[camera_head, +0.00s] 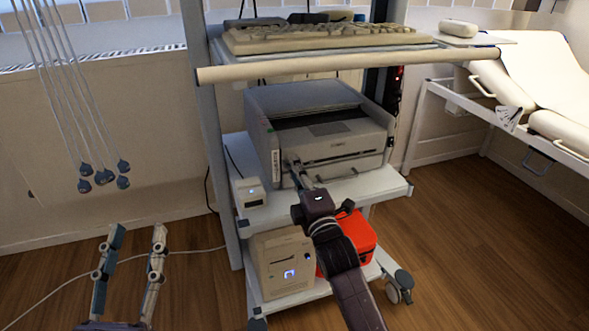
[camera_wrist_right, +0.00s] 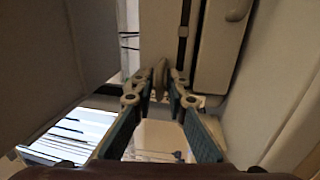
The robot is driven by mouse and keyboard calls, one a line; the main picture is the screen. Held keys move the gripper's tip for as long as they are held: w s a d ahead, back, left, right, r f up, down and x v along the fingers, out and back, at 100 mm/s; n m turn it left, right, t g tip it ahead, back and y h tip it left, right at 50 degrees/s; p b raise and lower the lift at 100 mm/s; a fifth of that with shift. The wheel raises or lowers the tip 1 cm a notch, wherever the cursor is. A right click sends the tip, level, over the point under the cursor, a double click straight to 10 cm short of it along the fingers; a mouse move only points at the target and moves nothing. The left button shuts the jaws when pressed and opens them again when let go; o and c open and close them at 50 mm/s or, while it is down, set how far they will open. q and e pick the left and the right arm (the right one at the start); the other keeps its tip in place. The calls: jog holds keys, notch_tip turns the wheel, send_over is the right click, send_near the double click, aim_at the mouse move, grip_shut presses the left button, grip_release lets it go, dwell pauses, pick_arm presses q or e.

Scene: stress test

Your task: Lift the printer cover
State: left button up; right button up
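The printer (camera_head: 268,150) is a grey box on the middle shelf of a cart. Its top cover (camera_head: 305,97) lies down over the body, with a dark recess in front of it. My right gripper (camera_head: 293,166) reaches up to the left part of the printer's front. In the right wrist view my right gripper's fingertips (camera_wrist_right: 166,78) are close together by a pale printer surface. A small grey piece shows at the tips, but I cannot tell if it is held. My left gripper (camera_head: 135,238) is open and empty at the lower left, away from the cart.
A keyboard (camera_head: 330,36) lies on the shelf above the printer, behind a pale front bar (camera_head: 350,65). A small white box (camera_head: 250,192) stands left of the printer. A beige unit (camera_head: 283,262) and a red case (camera_head: 357,235) are below. Cables hang at left.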

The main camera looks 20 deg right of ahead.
grip_shut()
dwell(0.5)
